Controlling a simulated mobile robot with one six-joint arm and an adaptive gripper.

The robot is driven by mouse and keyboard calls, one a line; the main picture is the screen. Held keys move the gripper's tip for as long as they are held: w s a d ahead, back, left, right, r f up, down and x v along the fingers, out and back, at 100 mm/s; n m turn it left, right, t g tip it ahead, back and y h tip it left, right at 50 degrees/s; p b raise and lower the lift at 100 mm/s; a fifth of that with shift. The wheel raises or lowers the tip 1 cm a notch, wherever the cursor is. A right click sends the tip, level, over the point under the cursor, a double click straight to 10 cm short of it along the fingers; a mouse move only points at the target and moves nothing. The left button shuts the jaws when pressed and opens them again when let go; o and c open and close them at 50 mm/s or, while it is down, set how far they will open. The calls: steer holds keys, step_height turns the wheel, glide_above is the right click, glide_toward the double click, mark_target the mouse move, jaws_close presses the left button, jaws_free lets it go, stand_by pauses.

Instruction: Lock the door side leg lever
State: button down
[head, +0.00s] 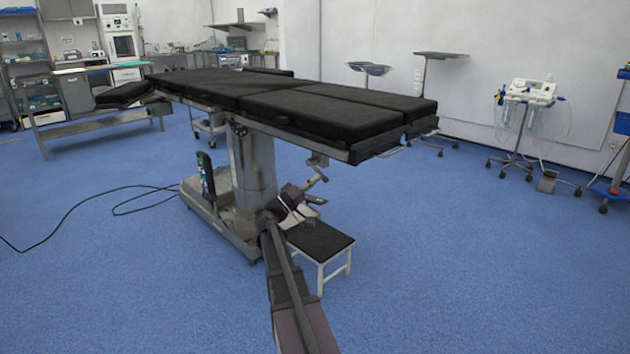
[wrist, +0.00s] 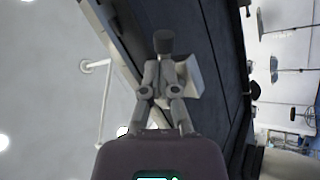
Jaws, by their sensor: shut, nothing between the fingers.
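The operating table (head: 240,90) stands in the middle of the head view with its black leg pads (head: 330,112) at the near right end. A small grey fitting (head: 318,159) hangs under the near edge of the leg section; I cannot tell if it is the lever. My gripper (head: 323,176) is just below that fitting, under the table edge. In the wrist view my gripper (wrist: 163,42) is shut and empty, its dark fingertips together. A pale grey block (wrist: 194,75) shows behind the fingers, partly hidden by them. Contact cannot be told.
The table column (head: 253,165) and its base stand left of my arm. A low step stool (head: 320,241) is just right of my arm. A black cable (head: 95,198) lies on the floor at left. Open blue floor lies to the right, with wheeled stands (head: 527,100) beyond.

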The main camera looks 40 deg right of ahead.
steer(key=shift+s+r+n+t, duration=0.2)
steer(key=shift+n+t, duration=0.2)
steer(key=shift+n, duration=0.2)
steer(key=n+t, duration=0.1)
steer(key=n, duration=0.1)
steer(key=r+n+t+h+p, duration=0.1)
steer(key=n, duration=0.1)
steer(key=s+r+n+t, duration=0.1)
steer(key=n+t, duration=0.1)
steer(key=shift+h, duration=0.3)
steer(key=shift+s, duration=0.1)
steer(key=b+v, duration=0.7)
steer(key=v, duration=0.6)
steer(key=shift+s+a+t, duration=0.3)
steer(key=shift+s+a, duration=0.05)
steer(key=shift+a, duration=0.2)
